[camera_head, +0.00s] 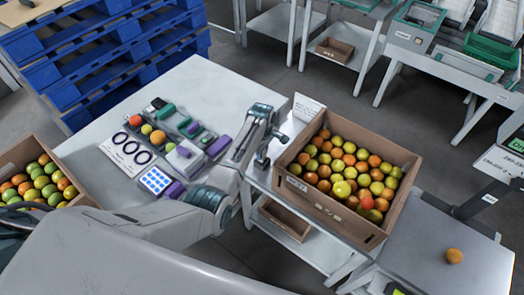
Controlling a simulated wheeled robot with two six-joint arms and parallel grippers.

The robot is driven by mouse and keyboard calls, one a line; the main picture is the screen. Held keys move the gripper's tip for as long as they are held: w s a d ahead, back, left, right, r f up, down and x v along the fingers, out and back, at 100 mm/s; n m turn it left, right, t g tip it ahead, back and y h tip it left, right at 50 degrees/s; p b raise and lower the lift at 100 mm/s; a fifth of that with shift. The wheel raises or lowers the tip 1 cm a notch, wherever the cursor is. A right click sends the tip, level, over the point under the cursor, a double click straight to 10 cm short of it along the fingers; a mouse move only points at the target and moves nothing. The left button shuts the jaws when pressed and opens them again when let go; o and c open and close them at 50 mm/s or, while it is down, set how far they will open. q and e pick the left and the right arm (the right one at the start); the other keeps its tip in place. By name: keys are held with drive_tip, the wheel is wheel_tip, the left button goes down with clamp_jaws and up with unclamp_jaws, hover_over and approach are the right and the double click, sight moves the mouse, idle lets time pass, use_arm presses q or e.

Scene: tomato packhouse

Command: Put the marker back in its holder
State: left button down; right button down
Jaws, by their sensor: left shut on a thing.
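My left gripper (262,161) points down at the right edge of the white table, just left of the large tomato crate. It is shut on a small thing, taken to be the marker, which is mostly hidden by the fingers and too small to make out. No holder can be told for certain; small grey, green and purple items (218,146) lie on the table left of the gripper. My right gripper is not in view.
The white table (205,82) is clear at the back. A cardboard crate of tomatoes (385,224) stands close right of the gripper, with a white card (308,106) behind it. Another tomato crate (18,152) is at left. A loose tomato (454,256) lies on the right-hand grey surface.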

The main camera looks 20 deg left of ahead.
use_arm(q)
drive_tip(key=shift+f, duration=0.35)
drive_tip(key=c, duration=1.2)
unclamp_jaws()
drive_tip(key=c, duration=0.3)
drive_tip(key=shift+c, duration=0.2)
wheel_tip(320, 180, up, 7)
drive_tip(key=p, duration=0.7)
drive_tip(key=shift+r, duration=0.1)
